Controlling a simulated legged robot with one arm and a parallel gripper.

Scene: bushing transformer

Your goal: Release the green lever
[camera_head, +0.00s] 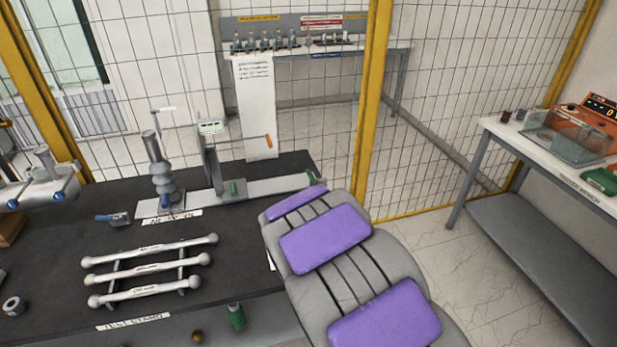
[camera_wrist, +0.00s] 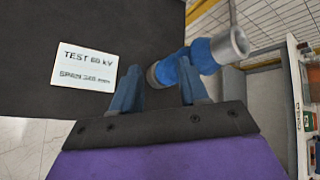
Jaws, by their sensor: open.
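In the wrist view my gripper (camera_wrist: 158,66) is open, with its two blue fingers apart. A blue cylindrical part with a grey open end (camera_wrist: 232,46) lies beyond the fingers, close to the right one; I cannot tell whether they touch. No green lever shows in the wrist view. In the head view, small green parts show at the base of the test stand post (camera_head: 232,189) and at the rail's right end (camera_head: 311,175); I cannot tell which is the lever. My purple and grey arm covers the table's right side there, and my gripper's fingers are not visible.
A white label reading "TEST 60 kV" (camera_wrist: 84,66) lies on the dark surface. Yellow-framed mesh fencing (camera_head: 372,90) stands behind; a bench (camera_head: 560,160) stands right.

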